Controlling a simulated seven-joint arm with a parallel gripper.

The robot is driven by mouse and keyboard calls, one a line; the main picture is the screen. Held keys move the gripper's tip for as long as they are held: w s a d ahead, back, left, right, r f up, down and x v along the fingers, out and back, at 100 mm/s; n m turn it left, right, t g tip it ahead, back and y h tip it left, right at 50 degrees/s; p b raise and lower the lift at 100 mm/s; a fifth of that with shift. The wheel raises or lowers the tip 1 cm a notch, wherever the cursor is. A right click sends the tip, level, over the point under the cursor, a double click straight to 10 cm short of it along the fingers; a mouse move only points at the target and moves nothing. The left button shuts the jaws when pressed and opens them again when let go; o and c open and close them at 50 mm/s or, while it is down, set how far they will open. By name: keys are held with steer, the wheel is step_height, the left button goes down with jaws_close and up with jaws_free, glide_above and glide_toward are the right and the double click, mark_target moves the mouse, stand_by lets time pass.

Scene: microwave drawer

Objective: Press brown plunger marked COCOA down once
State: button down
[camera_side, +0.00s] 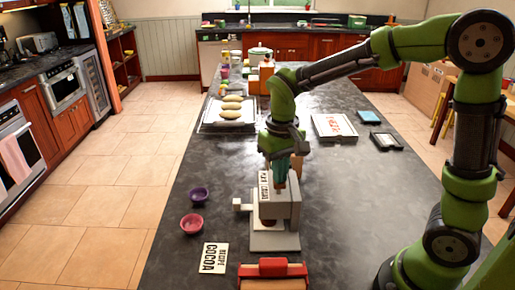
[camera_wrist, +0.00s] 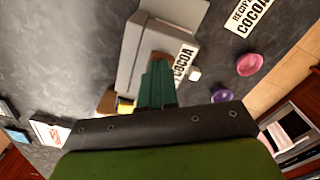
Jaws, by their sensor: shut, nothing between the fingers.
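A grey dispenser (camera_side: 274,240) stands on the dark counter, with a white label reading COCOA (camera_side: 265,186) on its upper part. In the wrist view the dispenser (camera_wrist: 128,58) and its COCOA label (camera_wrist: 184,59) lie beside my fingers. My gripper (camera_side: 281,181) points down over the top of the dispenser, its teal fingers together and empty. In the wrist view its fingertips (camera_wrist: 158,64) are over the dispenser top. A small brown patch (camera_wrist: 160,55) shows at the fingertips, probably the plunger, mostly hidden by them. I cannot tell whether they touch it.
A RECIPE COCOA card (camera_side: 213,258), a pink bowl (camera_side: 191,224) and a purple bowl (camera_side: 199,195) lie left of the dispenser. A red-topped box (camera_side: 273,269) is at the front. A bread tray (camera_side: 204,122) is farther back.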

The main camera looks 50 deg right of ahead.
step_height(320, 180, up, 8)
stand_by(0.9)
steer(key=shift+s+a+f+t, duration=0.1)
steer(key=shift+s+f+t, duration=0.45)
steer(key=shift+s, duration=0.1)
steer(key=s+d+r+m+t+y, duration=0.1)
steer(key=s+t+y, duration=0.1)
steer(key=s+t, duration=0.4)
steer(key=shift+s+r, duration=0.4)
steer(key=shift+s, duration=1.7)
